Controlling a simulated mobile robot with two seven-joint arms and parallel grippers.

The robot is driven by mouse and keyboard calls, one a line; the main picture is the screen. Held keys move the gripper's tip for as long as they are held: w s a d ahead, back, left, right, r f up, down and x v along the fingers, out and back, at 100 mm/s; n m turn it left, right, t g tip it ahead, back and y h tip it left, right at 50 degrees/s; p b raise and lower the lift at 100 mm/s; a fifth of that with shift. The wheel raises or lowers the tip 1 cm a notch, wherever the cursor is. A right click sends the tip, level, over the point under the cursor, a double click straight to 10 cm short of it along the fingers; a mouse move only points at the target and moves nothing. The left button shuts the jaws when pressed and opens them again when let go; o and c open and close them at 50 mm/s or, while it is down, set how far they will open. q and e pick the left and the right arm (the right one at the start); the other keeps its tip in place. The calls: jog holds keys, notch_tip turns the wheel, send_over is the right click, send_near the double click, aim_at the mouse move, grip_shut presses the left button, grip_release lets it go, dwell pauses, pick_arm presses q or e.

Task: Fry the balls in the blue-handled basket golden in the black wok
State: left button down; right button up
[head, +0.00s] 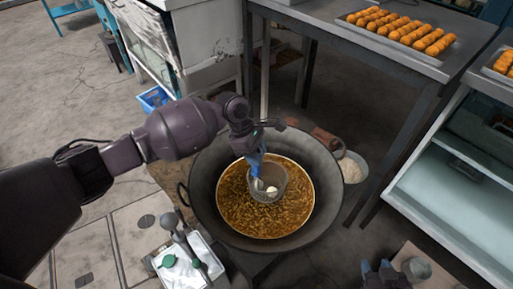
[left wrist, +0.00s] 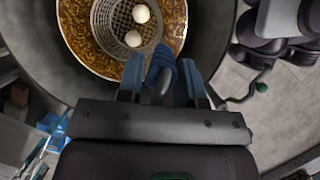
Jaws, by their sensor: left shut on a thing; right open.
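The black wok (head: 208,180) holds brown, bubbling-looking oil (head: 290,215). The wire basket (head: 276,178) sits in the oil, with pale white balls (head: 271,190) in it. In the left wrist view two whitish balls (left wrist: 133,39) rest in the basket mesh (left wrist: 112,30). My left gripper (head: 257,148) is above the wok, shut on the basket's blue handle (left wrist: 161,62); the fingers (left wrist: 163,85) hide part of it. My right gripper (head: 376,267) is at the bottom right of the head view, open and apart from the wok.
Trays of orange-brown rolls (head: 405,30) stand on the metal table (head: 320,12) at the upper right. A bowl of pale stuff (head: 353,167) is right of the wok. A white tray with utensils (head: 187,262) is at lower left. A shelf unit (head: 455,185) stands right.

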aim_at(257, 175)
pick_arm(q)
notch_tip(257, 175, down, 3)
jog(key=shift+f+b, duration=0.2)
jog(key=shift+b, duration=0.1)
jog(key=shift+f+b, duration=0.6)
jog(key=shift+f, duration=1.75)
notch_tip(257, 175, down, 2)
jog(key=shift+f+b, duration=0.2)
jog(key=shift+b, duration=0.15)
notch_tip(257, 175, down, 4)
jog(key=shift+f+b, duration=0.1)
jog(key=shift+b, duration=0.6)
pick_arm(e)
notch_tip(257, 175, down, 4)
jog(key=shift+a+f, duration=0.1)
jog(key=shift+f, duration=0.05)
jog(key=shift+s+f, duration=0.25)
jog(key=shift+s, duration=0.2)
jog(key=shift+w+r, duration=0.1)
jog(key=shift+w, duration=0.15)
jog(key=shift+s, duration=0.2)
dwell(2.5)
